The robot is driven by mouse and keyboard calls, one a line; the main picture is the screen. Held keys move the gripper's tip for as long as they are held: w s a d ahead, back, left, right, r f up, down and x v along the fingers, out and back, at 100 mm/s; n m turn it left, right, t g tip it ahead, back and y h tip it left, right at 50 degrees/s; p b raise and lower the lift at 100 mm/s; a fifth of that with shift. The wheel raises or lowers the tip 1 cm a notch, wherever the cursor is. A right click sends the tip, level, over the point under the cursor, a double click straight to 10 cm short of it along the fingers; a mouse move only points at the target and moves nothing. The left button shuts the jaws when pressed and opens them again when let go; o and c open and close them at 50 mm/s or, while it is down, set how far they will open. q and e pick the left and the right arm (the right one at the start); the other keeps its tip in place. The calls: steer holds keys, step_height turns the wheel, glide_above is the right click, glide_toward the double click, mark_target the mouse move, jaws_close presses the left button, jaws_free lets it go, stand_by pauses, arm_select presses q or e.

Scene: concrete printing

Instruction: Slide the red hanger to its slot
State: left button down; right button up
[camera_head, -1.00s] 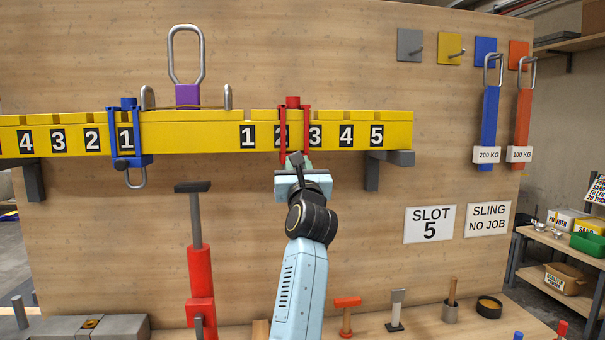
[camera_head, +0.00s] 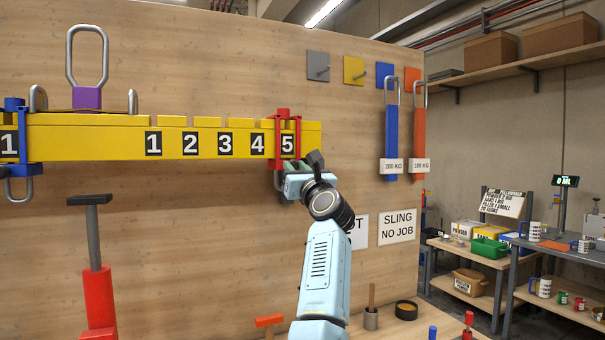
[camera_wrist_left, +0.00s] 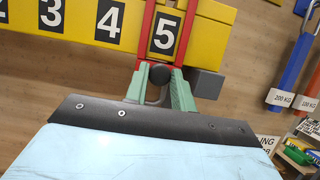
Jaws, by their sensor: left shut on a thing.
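The red hanger (camera_head: 284,140) sits around the yellow beam (camera_head: 190,140) at the number 5, near the beam's right end. In the left wrist view the hanger (camera_wrist_left: 147,38) frames the 5 label between its red side bars. My left gripper (camera_head: 290,182) is at the hanger's lower end, below the beam. In the wrist view its green fingers (camera_wrist_left: 158,92) are shut on the hanger's lower part, around a dark knob. The hook below is partly hidden by the gripper. My right gripper is not in view.
A blue hanger (camera_head: 18,150) is on the beam's left part, at another 1. A SLING NO JOB sign (camera_head: 397,226) covers the board at right, and my arm partly hides the slot sign.

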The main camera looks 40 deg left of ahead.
arm_select(q)
steer(key=shift+w+d, duration=0.1)
steer(key=shift+d, duration=0.05)
steer(key=c, duration=1.6)
jaws_free()
steer(key=o, duration=0.4)
steer(key=shift+w, duration=0.2)
steer(key=shift+s, duration=0.1)
steer(key=b+v, duration=0.2)
steer(key=v, duration=1.1)
steer(key=shift+s+d+b, duration=0.15)
steer(key=shift+d+b, duration=0.05)
steer(key=shift+b, duration=0.15)
